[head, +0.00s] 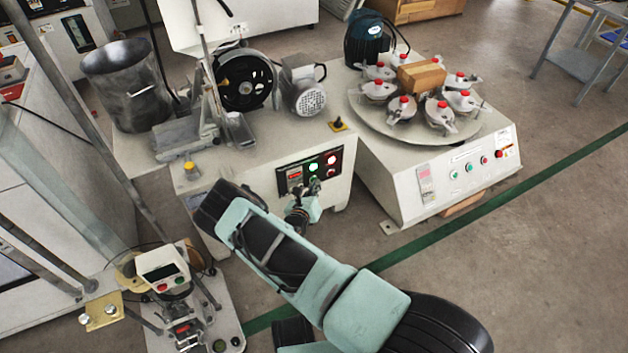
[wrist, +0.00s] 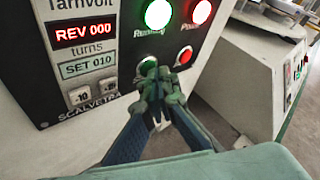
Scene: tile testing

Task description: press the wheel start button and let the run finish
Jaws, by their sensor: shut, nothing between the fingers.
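The control panel (head: 292,181) is on the front of the machine that carries the black wheel (head: 262,84). In the wrist view its display (wrist: 82,32) reads REV 000, above a SET 010 display (wrist: 88,65). The green running lamp (wrist: 158,13) and the red power lamp (wrist: 201,11) are both lit. Below them are a green-rimmed button (wrist: 147,62), partly hidden by my fingertips, and a red button (wrist: 186,55). My gripper (wrist: 158,74) is shut and empty, its tips at the green-rimmed button. I cannot tell whether they still touch it.
A second machine (head: 425,195) with a round turntable (head: 362,115) stands to the right. A metal bucket (head: 125,85) stands left of the wheel. A small bench device (head: 163,265) is at lower left. The floor to the right is open.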

